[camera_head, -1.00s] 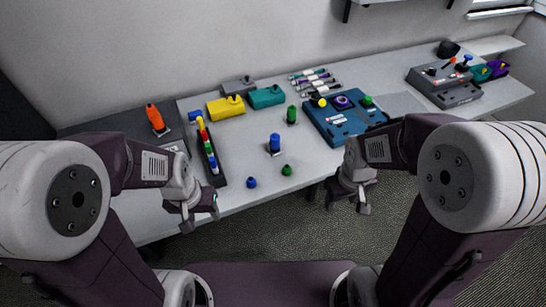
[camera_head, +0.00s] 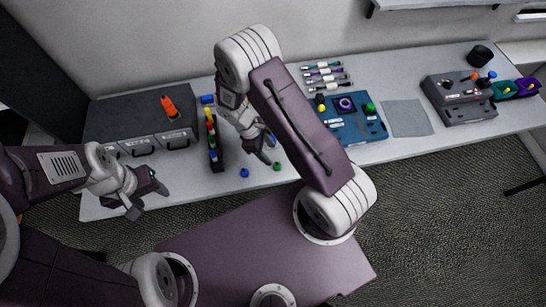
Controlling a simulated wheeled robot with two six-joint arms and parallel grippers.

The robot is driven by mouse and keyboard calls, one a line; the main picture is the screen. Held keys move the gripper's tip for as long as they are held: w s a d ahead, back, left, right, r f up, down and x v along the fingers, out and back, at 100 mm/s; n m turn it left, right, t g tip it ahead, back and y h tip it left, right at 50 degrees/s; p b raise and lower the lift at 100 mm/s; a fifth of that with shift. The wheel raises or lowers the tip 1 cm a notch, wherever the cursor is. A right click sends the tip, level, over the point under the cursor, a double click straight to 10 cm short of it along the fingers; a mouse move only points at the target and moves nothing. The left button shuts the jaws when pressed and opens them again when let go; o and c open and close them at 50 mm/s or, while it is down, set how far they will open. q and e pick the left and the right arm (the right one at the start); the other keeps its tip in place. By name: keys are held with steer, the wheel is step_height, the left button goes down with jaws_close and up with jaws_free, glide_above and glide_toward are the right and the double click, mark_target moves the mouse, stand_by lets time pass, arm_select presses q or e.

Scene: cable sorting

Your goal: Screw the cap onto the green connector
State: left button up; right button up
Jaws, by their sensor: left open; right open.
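A small green cap (camera_head: 277,166) lies near the front edge of the table (camera_head: 180,205). A small blue cap (camera_head: 244,173) lies to its left. The upright green connector is hidden behind my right arm. The blue connector is mostly hidden behind my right gripper. My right gripper (camera_head: 268,156) is open and empty, over the table just behind and left of the green cap. My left gripper (camera_head: 149,202) is open and empty, near the table's front edge at the left, well apart from the caps.
A narrow dark rack (camera_head: 216,158) with coloured pieces stands left of my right gripper. A drawer unit (camera_head: 125,115) with an orange tool (camera_head: 170,107) fills the left. A blue board (camera_head: 368,151), a grey mat (camera_head: 407,118) and a grey control box (camera_head: 462,115) are to the right.

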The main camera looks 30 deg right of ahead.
mark_target(277, 163)
steer(key=shift+r, duration=0.1)
steer(key=p+x, duration=0.1)
steer(key=x, duration=0.2)
steer(key=shift+s+f, duration=0.1)
steer(key=shift+f, duration=0.3)
steer(key=shift+d+f, duration=0.1)
steer(key=p+x, duration=0.1)
steer(key=x, duration=0.3)
steer(key=shift+s+f+p, duration=0.1)
steer(key=shift+f+p, duration=0.2)
steer(key=shift+p, duration=0.1)
steer(key=shift+f, duration=0.2)
